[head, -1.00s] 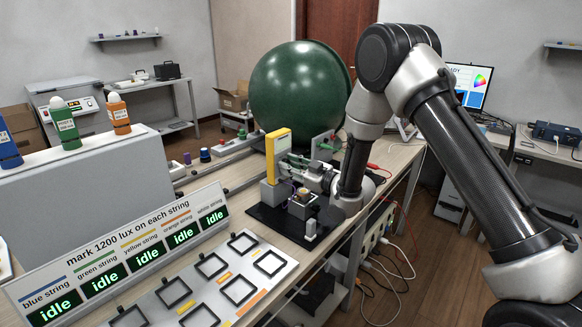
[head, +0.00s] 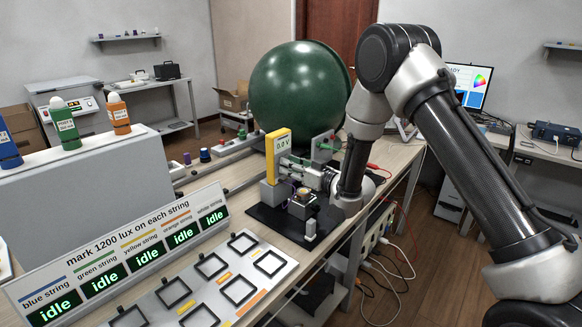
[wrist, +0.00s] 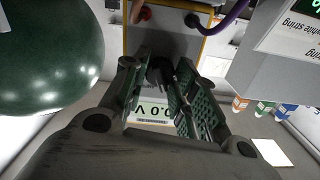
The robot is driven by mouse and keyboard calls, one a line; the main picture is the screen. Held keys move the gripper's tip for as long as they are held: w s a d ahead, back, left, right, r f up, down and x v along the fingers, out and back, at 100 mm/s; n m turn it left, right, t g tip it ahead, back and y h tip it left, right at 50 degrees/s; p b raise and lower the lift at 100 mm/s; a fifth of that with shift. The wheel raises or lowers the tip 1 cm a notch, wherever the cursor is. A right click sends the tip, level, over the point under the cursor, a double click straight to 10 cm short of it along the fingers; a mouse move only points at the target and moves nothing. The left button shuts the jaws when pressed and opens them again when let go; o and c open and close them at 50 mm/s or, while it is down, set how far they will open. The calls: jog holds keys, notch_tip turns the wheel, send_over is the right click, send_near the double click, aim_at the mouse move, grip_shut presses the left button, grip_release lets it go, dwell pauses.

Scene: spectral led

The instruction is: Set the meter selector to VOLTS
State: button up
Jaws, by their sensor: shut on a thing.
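The yellow meter (head: 278,153) stands upright on the bench in the head view, its display reading 0.0 V. In the wrist view the meter face (wrist: 180,42) fills the middle, with the display (wrist: 160,111) upside down below the fingers and reading 0.0 V. My gripper (head: 291,165) is at the front of the meter, below its display. In the wrist view my gripper (wrist: 163,72) has its green-padded fingers closed around the dark selector knob (wrist: 160,68). The knob is mostly hidden by the fingers, and its pointer and the selector labels cannot be read.
The large green sphere (head: 301,88) rises just behind the meter. A black mat (head: 268,222) with a small device (head: 302,204) lies beside my gripper. A red lead and a purple lead (wrist: 236,14) run near the meter. The string display board (head: 120,255) stands at front left.

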jog(key=o, duration=1)
jog(key=shift+o, duration=0.2)
jog(key=v, duration=1.2)
